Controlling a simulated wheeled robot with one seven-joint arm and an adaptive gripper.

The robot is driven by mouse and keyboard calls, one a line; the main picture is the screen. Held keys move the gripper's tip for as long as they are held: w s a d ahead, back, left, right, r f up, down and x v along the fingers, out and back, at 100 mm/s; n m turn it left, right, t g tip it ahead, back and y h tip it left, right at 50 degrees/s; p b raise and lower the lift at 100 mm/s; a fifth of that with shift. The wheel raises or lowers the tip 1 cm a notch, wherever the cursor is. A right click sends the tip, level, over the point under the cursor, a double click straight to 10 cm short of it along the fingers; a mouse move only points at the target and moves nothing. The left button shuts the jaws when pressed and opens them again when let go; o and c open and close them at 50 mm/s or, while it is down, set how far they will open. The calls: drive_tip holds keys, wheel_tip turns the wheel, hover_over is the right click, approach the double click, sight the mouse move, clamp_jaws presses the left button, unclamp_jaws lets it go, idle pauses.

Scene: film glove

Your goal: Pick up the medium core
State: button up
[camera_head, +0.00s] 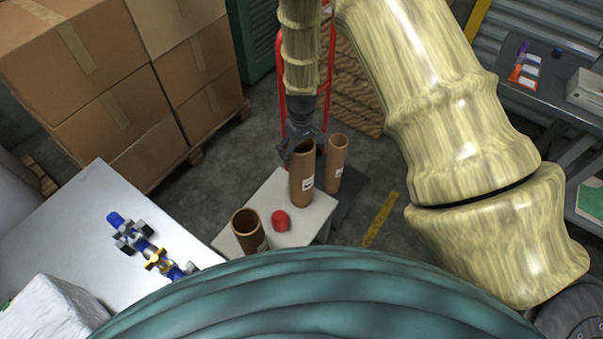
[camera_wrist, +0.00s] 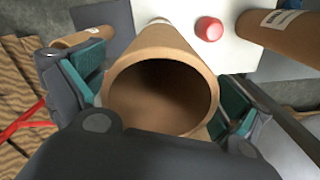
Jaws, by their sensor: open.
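Three brown cardboard cores are in the head view. The tall one in the middle (camera_head: 302,180), of in-between width, stands upright on a small white table (camera_head: 318,218); I take it as the medium core. A wider core (camera_head: 247,232) stands front left on the table, and a narrower one (camera_head: 336,160) stands just behind right. My gripper (camera_head: 303,150) is above the middle core's top, pointing down. In the wrist view my gripper (camera_wrist: 158,92) is open, with its teal-padded fingers on either side of that core's open rim (camera_wrist: 205,75). Whether the pads touch it cannot be told.
A red rounded object (camera_head: 280,221) lies on the table between the wide and middle cores. A red hand truck (camera_head: 281,90) stands close behind. A white table (camera_head: 75,235) with blue fittings is at left, stacked cartons (camera_head: 100,90) behind it. A grey bench (camera_head: 540,100) is at right.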

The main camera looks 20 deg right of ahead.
drive_tip(key=shift+f, duration=0.6)
drive_tip(key=c, duration=1.4)
drive_tip(key=shift+r, duration=0.15)
